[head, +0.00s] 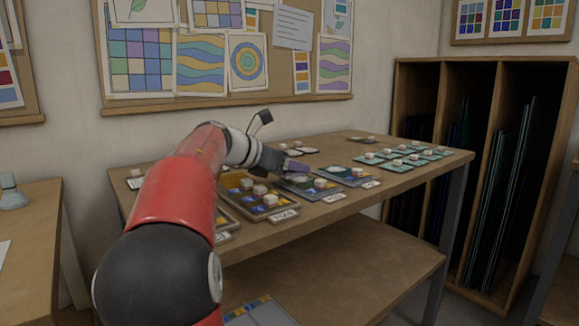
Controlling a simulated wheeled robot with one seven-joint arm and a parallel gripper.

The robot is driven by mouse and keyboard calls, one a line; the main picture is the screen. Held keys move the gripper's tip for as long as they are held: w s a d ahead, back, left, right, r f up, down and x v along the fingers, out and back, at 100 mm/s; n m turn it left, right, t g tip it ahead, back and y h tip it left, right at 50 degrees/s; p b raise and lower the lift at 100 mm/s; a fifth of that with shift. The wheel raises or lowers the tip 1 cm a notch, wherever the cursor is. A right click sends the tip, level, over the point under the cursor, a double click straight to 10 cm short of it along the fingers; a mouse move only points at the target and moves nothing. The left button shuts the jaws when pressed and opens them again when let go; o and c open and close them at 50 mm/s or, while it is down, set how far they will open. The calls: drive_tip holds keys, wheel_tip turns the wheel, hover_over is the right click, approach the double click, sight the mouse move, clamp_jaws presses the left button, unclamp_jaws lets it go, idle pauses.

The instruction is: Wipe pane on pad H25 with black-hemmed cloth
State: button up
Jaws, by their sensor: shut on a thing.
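My gripper (288,166) is low over the table, above the back of a grey pad (300,188) that bears a dark pane and pale blocks. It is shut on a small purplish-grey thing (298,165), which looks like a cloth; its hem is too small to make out. I cannot tell whether it touches the pane. White label cards stand in front of the pads, one (334,197) before this pad, but their print is too small to read surely, so I cannot tell which is H25.
A brown tray (237,204) with several pale blocks lies left of my gripper; a blue-grey pad (348,181) lies right. Several green pads with pale blocks (407,164) fill the table's right end. A wooden rack (402,110) of dark glass sheets stands right.

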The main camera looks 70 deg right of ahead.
drive_tip(key=shift+r, duration=2.55)
drive_tip(key=shift+r, duration=1.5)
